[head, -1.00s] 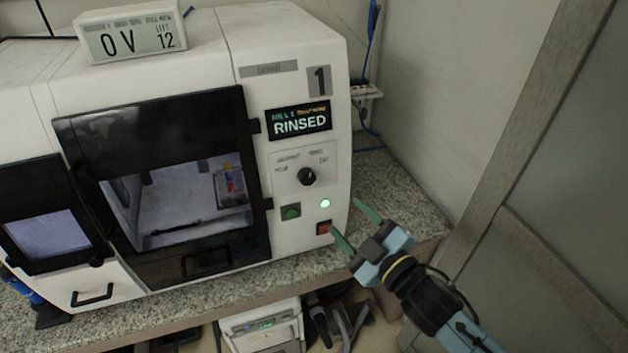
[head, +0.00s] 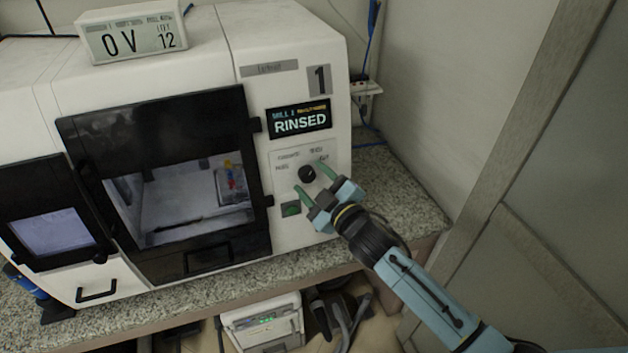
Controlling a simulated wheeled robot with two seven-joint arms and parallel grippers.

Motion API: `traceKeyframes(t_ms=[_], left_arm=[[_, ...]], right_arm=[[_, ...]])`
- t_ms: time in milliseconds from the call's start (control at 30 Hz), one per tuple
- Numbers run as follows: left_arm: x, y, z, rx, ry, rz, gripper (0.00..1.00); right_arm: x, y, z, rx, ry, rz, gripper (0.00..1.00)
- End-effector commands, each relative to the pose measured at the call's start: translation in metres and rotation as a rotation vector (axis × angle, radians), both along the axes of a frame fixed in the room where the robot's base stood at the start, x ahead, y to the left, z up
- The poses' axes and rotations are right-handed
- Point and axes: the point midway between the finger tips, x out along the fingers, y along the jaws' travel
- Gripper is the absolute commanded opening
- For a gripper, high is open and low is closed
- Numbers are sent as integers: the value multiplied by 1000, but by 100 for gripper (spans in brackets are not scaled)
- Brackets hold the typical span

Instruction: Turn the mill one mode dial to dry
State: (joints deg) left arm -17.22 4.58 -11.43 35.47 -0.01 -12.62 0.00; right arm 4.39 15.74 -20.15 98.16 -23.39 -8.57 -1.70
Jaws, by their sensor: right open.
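Mill one (head: 300,60) is a white machine with a "1" plate and a display (head: 301,119) reading RINSED. Its black round mode dial (head: 307,174) sits on a small labelled panel below the display; the labels are too blurred to read fully. My right gripper (head: 313,176) is open, its two green fingers reaching up at the panel, one at each side of the dial. I cannot tell whether they touch it. The gripper body hides the red button and the lit green lamp. My left gripper is not in view.
A green button (head: 291,209) lies just below the left finger. A black-framed door with a window (head: 180,190) is left of the panel. A display box (head: 131,33) reading "0V" stands on top. The granite counter (head: 400,205) is bare at right, beside the wall.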

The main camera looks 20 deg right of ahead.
Motion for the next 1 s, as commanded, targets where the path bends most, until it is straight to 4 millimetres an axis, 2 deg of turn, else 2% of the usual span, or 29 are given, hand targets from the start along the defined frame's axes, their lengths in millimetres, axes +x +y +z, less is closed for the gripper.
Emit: traceKeyframes(t_ms=[167, 500, 767, 1000], left_arm=[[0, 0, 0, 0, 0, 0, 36], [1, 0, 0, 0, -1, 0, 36], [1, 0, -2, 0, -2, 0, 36], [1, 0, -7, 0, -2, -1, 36]], right_arm=[[0, 0, 0, 0, 0, 0, 55], [0, 0, 0, 0, 0, 0, 12], [-1, 1, -1, 30, 2, -4, 10], [-1, 1, -3, 153, 7, -23, 10]])
